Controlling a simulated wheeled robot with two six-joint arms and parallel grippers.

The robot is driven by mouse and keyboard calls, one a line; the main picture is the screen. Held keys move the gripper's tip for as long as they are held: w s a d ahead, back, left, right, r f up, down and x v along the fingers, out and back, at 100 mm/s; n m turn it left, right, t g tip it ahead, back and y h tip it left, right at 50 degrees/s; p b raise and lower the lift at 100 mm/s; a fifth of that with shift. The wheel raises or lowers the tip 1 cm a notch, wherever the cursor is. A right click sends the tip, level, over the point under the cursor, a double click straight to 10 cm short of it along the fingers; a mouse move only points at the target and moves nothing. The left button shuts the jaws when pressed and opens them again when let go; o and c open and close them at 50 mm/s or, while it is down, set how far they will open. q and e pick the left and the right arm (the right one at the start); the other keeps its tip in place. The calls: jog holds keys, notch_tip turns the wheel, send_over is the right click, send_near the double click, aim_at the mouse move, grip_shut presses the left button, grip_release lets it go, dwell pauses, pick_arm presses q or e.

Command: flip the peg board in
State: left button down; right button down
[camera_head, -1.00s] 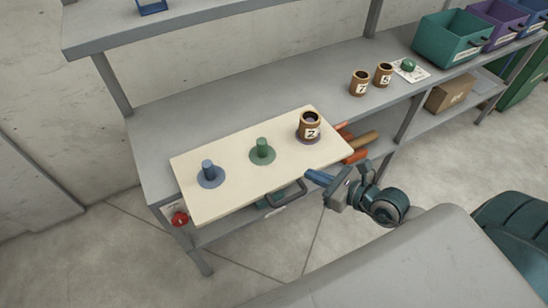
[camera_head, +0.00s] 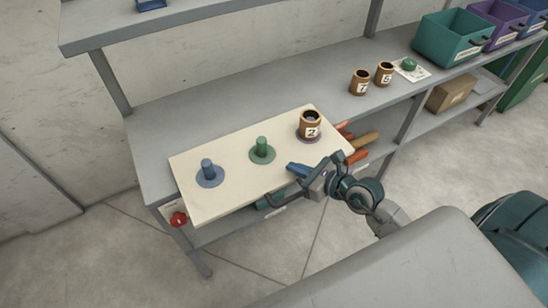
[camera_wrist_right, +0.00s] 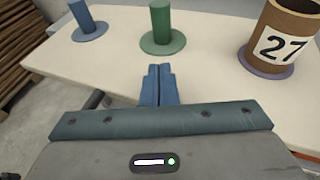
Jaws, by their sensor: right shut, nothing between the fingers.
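The cream peg board (camera_head: 228,180) lies flat on the grey bench, its near edge jutting past the bench front. It carries a blue peg (camera_head: 208,170) on the left, a green peg (camera_head: 262,148) in the middle and a brown numbered cup (camera_head: 309,121) at the right end on a purple disc. A dark handle (camera_head: 283,198) shows below its near edge. My right gripper (camera_head: 291,167) is shut and empty, its blue fingertips at the board's near edge; I cannot tell whether they touch it. In the wrist view the fingers (camera_wrist_right: 159,84) point toward the green peg (camera_wrist_right: 160,25). My left gripper is out of view.
Two more brown cups (camera_head: 360,83) (camera_head: 384,73) and a green knob on a white card (camera_head: 408,65) stand further right on the bench. Colored bins (camera_head: 450,40) are at the far right. Orange and brown rolls (camera_head: 362,141) lie on the lower shelf. A red button (camera_head: 178,218) is at the front left.

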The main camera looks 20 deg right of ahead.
aim_at(250, 129)
jog(key=x, duration=0.4)
jog(key=r+p+x, duration=0.1)
jog(key=x, duration=0.1)
jog(key=shift+w+a, duration=0.2)
jog(key=shift+w, duration=0.15)
jog(key=shift+w+a+f, duration=0.1)
jog(key=shift+w+a, duration=0.15)
jog(key=shift+w, duration=0.2)
jog(key=shift+w, duration=0.1)
jog(key=shift+w, duration=0.55)
jog(key=w, duration=0.9)
jog(key=w+a+b, duration=0.1)
jog(key=w, duration=0.4)
jog(key=shift+a, duration=0.1)
jog(key=shift+w, duration=0.1)
